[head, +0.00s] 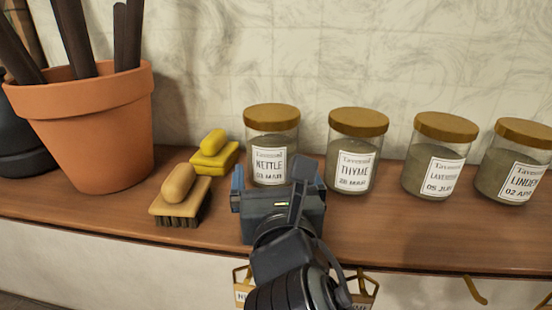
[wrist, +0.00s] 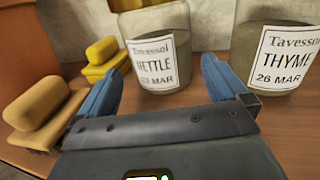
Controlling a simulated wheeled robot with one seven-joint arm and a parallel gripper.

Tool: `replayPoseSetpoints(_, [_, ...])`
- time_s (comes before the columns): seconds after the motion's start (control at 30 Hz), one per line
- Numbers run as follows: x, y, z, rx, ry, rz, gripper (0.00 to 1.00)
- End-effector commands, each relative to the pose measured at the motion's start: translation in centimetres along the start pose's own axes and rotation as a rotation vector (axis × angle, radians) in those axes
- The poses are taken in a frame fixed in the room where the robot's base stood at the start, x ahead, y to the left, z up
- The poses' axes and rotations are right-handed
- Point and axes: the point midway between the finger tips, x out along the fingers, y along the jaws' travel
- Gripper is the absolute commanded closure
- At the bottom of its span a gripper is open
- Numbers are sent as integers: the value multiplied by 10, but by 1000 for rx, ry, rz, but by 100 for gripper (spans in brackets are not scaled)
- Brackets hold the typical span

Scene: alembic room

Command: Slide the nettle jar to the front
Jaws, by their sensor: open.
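The nettle jar (head: 271,145) is a glass jar with a brown lid and a white label reading NETTLE. It stands upright near the back of the wooden shelf (head: 400,235), left of the thyme jar (head: 354,150). In the wrist view the nettle jar (wrist: 158,50) is straight ahead, just beyond and between my fingertips. My gripper (head: 278,178) is open and low over the shelf in front of it. In the wrist view my gripper's blue fingers (wrist: 156,80) are spread and nothing is between them. The head view hides the jar's lower right behind my gripper.
A terracotta pot (head: 90,125) stands further left. The lavender jar (head: 438,155) and linden jar (head: 514,160) stand right. The shelf's front strip is clear right of my arm.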

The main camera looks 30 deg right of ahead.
Motion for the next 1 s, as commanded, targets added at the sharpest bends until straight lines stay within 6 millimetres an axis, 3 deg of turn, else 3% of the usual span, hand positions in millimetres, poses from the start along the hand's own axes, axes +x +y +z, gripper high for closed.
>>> replayPoseSetpoints(0.1, [26,-2,3,1,0,-6,0])
replayPoseSetpoints(0.4, [64,-1,2,0,2,-4,0])
replayPoseSetpoints(0.83, [72,-1,2,0,2,-2,0])
replayPoseSetpoints(1.0, [72,-1,2,0,2,-2,16])
